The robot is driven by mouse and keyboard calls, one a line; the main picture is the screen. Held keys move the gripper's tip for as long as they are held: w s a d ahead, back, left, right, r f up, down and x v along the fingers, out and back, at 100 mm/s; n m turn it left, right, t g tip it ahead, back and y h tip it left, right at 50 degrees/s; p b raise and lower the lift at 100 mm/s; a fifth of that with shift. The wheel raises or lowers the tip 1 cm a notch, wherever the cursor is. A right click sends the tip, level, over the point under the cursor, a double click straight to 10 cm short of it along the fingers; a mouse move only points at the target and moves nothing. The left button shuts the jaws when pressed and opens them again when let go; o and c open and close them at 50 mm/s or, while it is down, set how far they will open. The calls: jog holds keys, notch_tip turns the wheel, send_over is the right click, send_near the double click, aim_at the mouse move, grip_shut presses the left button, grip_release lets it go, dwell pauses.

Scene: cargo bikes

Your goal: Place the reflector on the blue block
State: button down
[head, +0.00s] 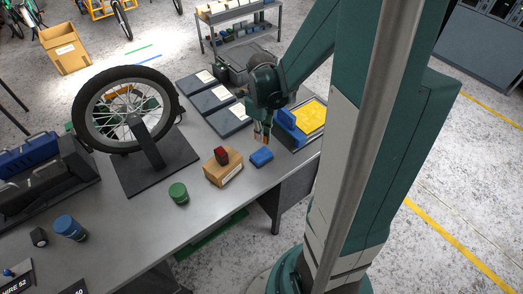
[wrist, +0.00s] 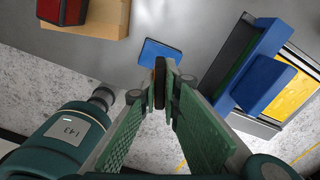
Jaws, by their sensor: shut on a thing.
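My gripper (head: 262,134) is shut on a thin orange and black piece, which looks like the reflector (wrist: 159,80), seen edge-on between the fingers in the wrist view. In the head view it is small and mostly covered by the fingers. The blue block (head: 262,158) lies flat on the grey workbench, just below and in front of my fingertips. It also shows in the wrist view (wrist: 158,50), partly hidden behind the held piece. The held piece appears to be above the block; I cannot tell the exact gap.
A cardboard box (head: 228,174) with a red lamp-like piece (head: 221,155) on top stands left of the block. A tray with a yellow insert (head: 311,117) and blue part (head: 290,125) is to its right. A green canister (head: 178,193) and wheel stand (head: 150,165) are farther left.

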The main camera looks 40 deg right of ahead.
send_over(261, 155)
jog(key=shift+d+f, duration=0.1)
jog(key=shift+f, duration=2.1)
jog(key=shift+f+b, duration=0.4)
jog(key=shift+f, duration=1.65)
jog(key=shift+f, duration=0.2)
jog(key=c, duration=2.6)
grip_release()
jog(key=shift+o, duration=0.2)
jog(key=shift+r, duration=0.25)
jog(key=shift+r+p, duration=0.6)
jog(key=shift+r, duration=5.35)
